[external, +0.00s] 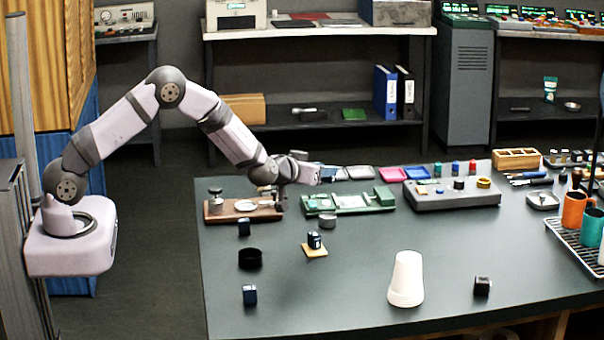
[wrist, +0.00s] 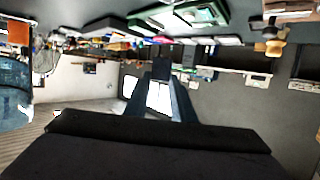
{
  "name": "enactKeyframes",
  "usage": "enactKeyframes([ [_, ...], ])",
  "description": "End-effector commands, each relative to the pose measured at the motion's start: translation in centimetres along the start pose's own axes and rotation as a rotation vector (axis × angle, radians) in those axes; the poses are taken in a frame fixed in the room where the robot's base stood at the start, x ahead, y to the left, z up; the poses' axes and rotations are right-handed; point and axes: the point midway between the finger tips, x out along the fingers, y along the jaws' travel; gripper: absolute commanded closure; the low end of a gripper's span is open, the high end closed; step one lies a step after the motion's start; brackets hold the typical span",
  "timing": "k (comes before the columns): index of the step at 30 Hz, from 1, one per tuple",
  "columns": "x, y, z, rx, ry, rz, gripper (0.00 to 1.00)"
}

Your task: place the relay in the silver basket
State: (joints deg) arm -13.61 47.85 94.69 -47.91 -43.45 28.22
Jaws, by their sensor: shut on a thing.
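My gripper (external: 318,174) is raised above the back left of the dark table, pointing right. It is shut on a small dark block, the relay (external: 328,172). In the wrist view the relay (wrist: 161,68) shows as a dark shape between the fingertips (wrist: 160,82). The silver basket (external: 328,222) is a small round grey cup on the table, below the gripper and in front of the green board. The gripper and relay are apart from it. The inside of the basket is hard to make out.
A black round basket (external: 250,258) stands at the left. Small dark blocks stand nearby (external: 244,227), (external: 249,294), (external: 482,286), with another (external: 314,240) on a tan pad. A green board (external: 348,201) and white cups (external: 406,280) are close.

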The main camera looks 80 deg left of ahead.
Motion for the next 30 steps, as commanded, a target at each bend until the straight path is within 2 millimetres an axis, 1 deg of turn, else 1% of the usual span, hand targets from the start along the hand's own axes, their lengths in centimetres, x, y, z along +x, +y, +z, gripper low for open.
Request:
enactKeyframes([
  [5,0.1,0.0,0.3,0.000,0.000,0.001,0.99],
  [11,0.4,0.0,1.3,0.000,0.000,0.001,0.99],
  [30,2.2,0.0,7.1,-0.001,0.000,0.001,0.99],
])
